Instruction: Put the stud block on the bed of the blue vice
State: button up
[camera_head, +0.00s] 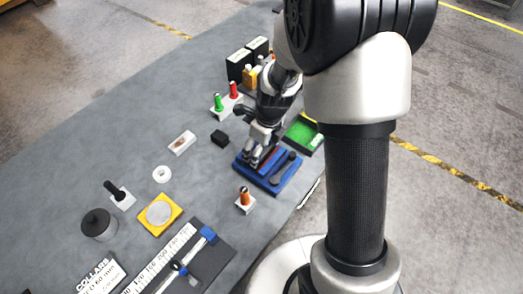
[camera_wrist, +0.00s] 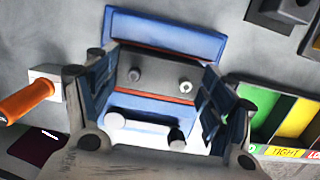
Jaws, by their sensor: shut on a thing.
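The blue vice (camera_head: 287,188) lies on the grey table below my gripper (camera_head: 258,152). In the wrist view the vice (camera_wrist: 165,36) shows as blue parts behind and between the fingers, with an orange-red strip. My gripper (camera_wrist: 160,95) is shut on the stud block (camera_wrist: 158,72), a dark grey block with round studs on its face, held between two blue-padded fingers. The block appears over the vice. I cannot tell whether its underside touches the bed. In the head view my gripper mostly hides the block.
An orange-handled piece on a white base (camera_head: 245,200) stands close in front of the vice. A green tray (camera_head: 303,133) is at its right. A small black block (camera_head: 220,139) lies to the left. Green and red pegs (camera_head: 226,100) and black boxes (camera_head: 240,65) stand behind.

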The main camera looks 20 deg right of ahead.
jog(key=shift+f, duration=0.25)
jog(key=shift+f, duration=0.2)
jog(key=o, duration=1.7)
